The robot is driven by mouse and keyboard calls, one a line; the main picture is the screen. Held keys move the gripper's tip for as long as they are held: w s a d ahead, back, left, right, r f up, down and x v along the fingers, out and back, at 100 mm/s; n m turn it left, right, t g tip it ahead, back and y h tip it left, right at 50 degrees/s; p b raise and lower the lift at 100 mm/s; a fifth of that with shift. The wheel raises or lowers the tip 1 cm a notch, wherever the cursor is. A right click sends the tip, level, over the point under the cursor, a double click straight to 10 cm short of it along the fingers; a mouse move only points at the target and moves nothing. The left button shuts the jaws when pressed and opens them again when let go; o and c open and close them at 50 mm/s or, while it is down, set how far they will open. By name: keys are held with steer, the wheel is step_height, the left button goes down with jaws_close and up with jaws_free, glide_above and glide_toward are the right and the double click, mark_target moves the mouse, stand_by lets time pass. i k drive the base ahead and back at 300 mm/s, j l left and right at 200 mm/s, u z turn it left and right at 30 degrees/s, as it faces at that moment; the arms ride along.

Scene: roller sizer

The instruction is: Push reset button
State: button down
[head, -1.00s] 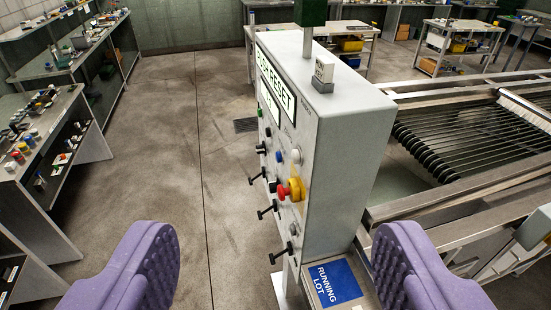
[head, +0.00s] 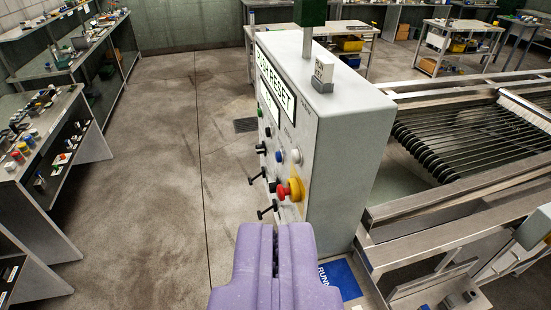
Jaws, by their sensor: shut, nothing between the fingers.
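The grey control box (head: 345,150) stands upright ahead, its control face turned to the left and seen at a steep angle. I cannot read which button is labelled reset. My purple gripper (head: 275,232) is shut and empty, low in the picture. It appears in front of the box's lower face and hides part of it.
A roller machine with metal rails (head: 450,215) stands right of the box. A blue sign (head: 342,279) is partly hidden behind my gripper. Shelves with small parts (head: 30,195) stand at the left. The floor (head: 165,150) between shelves and box is clear.

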mark_target(278, 160)
steer(key=i+j, duration=0.15)
steer(key=i, duration=0.35)
steer(key=i+j, duration=0.2)
steer(key=i, duration=0.3)
steer(key=i+j+z, duration=0.1)
steer(key=i, duration=0.4)
